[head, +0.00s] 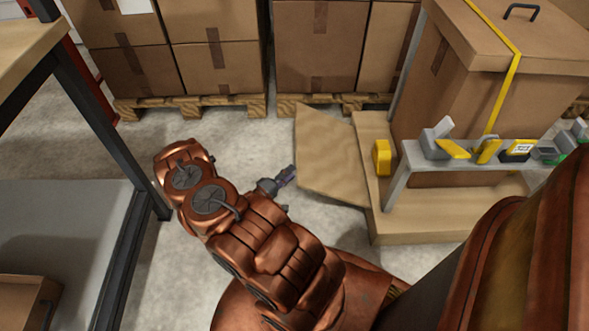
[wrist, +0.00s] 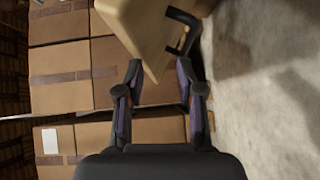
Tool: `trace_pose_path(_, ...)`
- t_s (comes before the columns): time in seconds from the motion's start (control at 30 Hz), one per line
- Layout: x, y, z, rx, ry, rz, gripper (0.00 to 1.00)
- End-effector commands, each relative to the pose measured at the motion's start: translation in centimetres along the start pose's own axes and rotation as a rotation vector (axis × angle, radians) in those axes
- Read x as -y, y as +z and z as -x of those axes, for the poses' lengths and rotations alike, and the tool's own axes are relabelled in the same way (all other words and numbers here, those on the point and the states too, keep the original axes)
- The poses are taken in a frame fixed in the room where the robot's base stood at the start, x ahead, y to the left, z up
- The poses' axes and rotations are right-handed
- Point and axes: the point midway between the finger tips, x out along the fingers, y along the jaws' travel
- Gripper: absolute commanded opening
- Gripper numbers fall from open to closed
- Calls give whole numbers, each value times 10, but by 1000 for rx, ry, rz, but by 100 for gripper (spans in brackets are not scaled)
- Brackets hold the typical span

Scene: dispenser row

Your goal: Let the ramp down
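The ramp (head: 330,155) is a tan panel at the left side of a low wooden platform (head: 410,228), tilted outward over the floor. I cannot tell whether its outer edge touches the floor. In the wrist view a tan panel, seemingly the ramp (wrist: 148,28), is at the top, with a black handle (wrist: 183,32) on its right side. My gripper (head: 290,176) is just left of the ramp in the head view. In the wrist view my gripper (wrist: 160,98) has its two fingers apart with nothing between them, and the handle lies beyond the fingertips.
Stacked cartons on pallets (head: 190,106) line the back. A large strapped box (head: 480,90) stands on the platform, behind a grey bench (head: 460,160) holding several small tools. A yellow object (head: 381,157) is beside the bench. A dark-framed shelf is on the left. Concrete floor (head: 235,135) is clear between.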

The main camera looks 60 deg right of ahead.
Motion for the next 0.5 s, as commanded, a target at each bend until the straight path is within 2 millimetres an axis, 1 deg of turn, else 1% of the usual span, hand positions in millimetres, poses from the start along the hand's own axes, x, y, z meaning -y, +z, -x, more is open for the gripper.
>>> trace_pose_path(0.13,0,0,7,-1,0,0,37)
trace_pose_path(0.5,1,0,10,0,0,0,37)
